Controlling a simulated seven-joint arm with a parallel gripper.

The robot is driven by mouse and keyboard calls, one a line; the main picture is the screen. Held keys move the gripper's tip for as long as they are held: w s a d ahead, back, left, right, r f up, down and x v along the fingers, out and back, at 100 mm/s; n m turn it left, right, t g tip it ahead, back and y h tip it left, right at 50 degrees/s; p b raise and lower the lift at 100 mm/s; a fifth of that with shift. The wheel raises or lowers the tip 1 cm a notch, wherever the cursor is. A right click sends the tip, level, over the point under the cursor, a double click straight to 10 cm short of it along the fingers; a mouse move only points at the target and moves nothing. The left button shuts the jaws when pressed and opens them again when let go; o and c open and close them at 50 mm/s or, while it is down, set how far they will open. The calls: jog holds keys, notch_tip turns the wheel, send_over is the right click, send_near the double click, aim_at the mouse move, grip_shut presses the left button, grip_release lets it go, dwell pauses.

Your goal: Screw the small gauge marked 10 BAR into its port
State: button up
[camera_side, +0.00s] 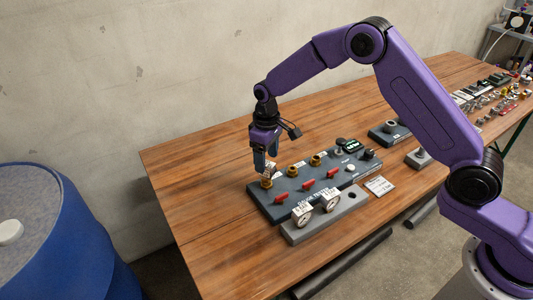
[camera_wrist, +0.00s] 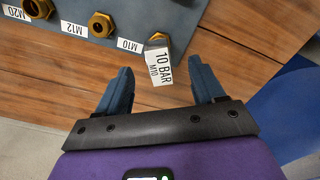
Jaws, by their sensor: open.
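The small gauge (camera_wrist: 160,68), labelled 10 BAR and M10, stands at the brass M10 port (camera_wrist: 157,39) at the end of the dark blue-grey manifold (camera_wrist: 125,16). Its label faces the wrist camera; whether its thread is engaged cannot be told. In the side view the gauge (camera_side: 266,171) sits just above the port (camera_side: 267,183), close under the fingers. My gripper (camera_wrist: 160,66) is open, one blue finger on each side of the gauge with visible gaps. My gripper also shows in the side view (camera_side: 266,160), pointing down at the manifold's left end.
Brass ports labelled M12 (camera_wrist: 101,25) and M20 (camera_wrist: 37,8) continue along the manifold. Red-handled valves (camera_side: 307,184) line its front. Two other gauges (camera_side: 303,213) (camera_side: 330,200) stand in a grey rack (camera_side: 293,232) in front. The wooden table (camera_side: 205,190) is clear to the left.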

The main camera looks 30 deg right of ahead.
jog(key=shift+f, duration=1.6)
grip_shut()
jog(key=m, duration=0.6)
jog(key=shift+m, duration=0.4)
jog(key=m, duration=0.4)
jog(key=shift+m, duration=0.7)
